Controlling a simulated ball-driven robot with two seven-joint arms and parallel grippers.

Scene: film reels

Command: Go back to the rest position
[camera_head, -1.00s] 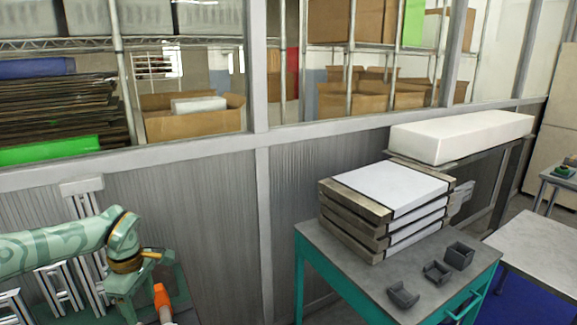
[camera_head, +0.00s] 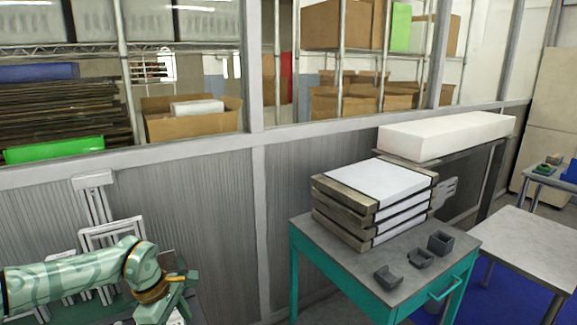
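My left arm comes in at the lower left, a green patterned arm with a gold ring near its wrist. My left gripper (camera_head: 184,288) is at the arm's end, low in the picture; its fingers are small and partly hidden, so I cannot tell whether it is open or shut. I see nothing clearly held in it. My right gripper is not in view. No film reel can be made out.
A teal-legged table (camera_head: 345,270) at the right holds a stack of white-topped slabs (camera_head: 390,180) and three small dark bins (camera_head: 440,243). A long white block (camera_head: 445,135) lies on a shelf behind. A grey ribbed wall (camera_head: 225,220) runs behind the arm. A pale table (camera_head: 535,238) stands at the far right.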

